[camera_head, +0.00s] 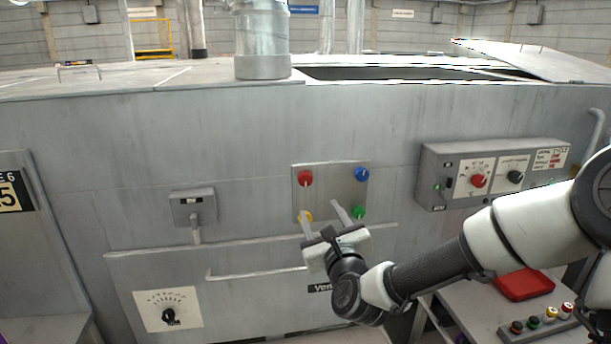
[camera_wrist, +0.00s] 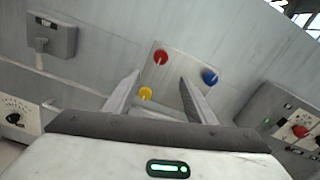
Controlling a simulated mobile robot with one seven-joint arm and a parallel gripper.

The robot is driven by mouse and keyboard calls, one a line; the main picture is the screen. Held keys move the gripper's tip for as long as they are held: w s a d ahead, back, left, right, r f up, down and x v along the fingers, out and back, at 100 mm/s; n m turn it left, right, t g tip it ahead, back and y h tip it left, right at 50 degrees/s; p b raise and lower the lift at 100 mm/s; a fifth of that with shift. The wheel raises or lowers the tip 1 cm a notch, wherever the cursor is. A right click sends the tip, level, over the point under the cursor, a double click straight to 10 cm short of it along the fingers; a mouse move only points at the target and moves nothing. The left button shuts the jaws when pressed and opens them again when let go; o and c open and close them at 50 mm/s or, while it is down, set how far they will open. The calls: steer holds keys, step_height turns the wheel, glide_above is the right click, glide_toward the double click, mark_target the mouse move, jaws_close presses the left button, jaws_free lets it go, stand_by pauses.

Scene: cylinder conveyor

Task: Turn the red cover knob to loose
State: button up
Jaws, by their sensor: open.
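The red cover knob (camera_head: 305,178) is at the upper left of a square plate (camera_head: 333,172) on the grey machine front. It also shows in the wrist view (camera_wrist: 160,56), with a pale pointer mark on it. A blue knob (camera_head: 362,174) is to its right, a yellow knob (camera_head: 305,216) below it, and a green knob (camera_head: 358,212) at the lower right. My gripper (camera_head: 323,217) is open and empty, in front of the plate's lower half and below the red knob. In the wrist view the red knob lies beyond and between the fingertips (camera_wrist: 160,82). The fingers partly cover the plate; green is hidden in that view.
A control box (camera_head: 433,178) with another red knob (camera_head: 478,181) and a black knob (camera_head: 515,177) juts out at the right. A small box with a lever (camera_head: 194,208) is at the left. A handrail (camera_head: 150,253) runs below the plate. A red tray (camera_head: 524,284) lies lower right.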

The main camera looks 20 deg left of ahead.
mark_target(305, 180)
steer(key=shift+m, duration=0.3)
steer(key=p+x, duration=0.3)
steer(key=x, duration=1.4)
steer(key=shift+w, duration=0.25)
steer(key=shift+c, duration=0.2)
steer(key=c, duration=1)
